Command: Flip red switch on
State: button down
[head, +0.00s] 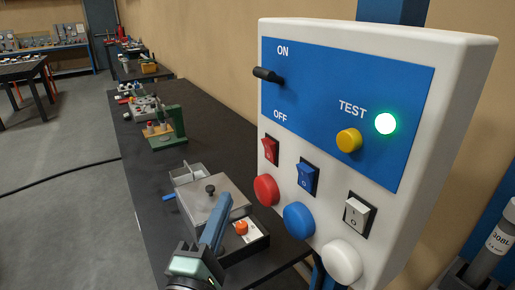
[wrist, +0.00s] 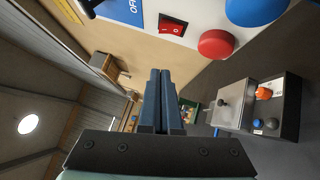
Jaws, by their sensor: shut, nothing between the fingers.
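The red rocker switch (head: 270,149) sits in a black frame at the left of the white control box (head: 478,60), above a round red button (head: 265,190). Which side of the rocker is pressed is hard to tell. In the wrist view the red switch (wrist: 171,26) shows beside the red button (wrist: 216,43). My gripper (head: 224,198) is shut and empty. In the head view it appears below and left of the switch, apart from it. In the wrist view the fingertips (wrist: 160,71) point toward the box's edge, below the switch.
A blue switch (head: 308,176) and a white switch (head: 356,214) sit right of the red one, with blue and white buttons below. A black lever (head: 268,75), yellow knob (head: 348,139) and lit green lamp (head: 386,123) are above. A metal box (head: 216,203) stands on the dark bench.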

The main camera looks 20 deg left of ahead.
jog(key=shift+w+r, duration=0.1)
jog(key=p, duration=0.3)
send_near(262, 141)
jog(key=w+a, duration=0.3)
jog(key=w+d+p, duration=0.1)
jog(key=w+d, duration=0.1)
jog(key=shift+w+d+r+p, duration=0.1)
jog(key=shift+w+r+p, duration=0.25)
jog(key=shift+w+p, duration=0.05)
jog(key=shift+r, duration=0.1)
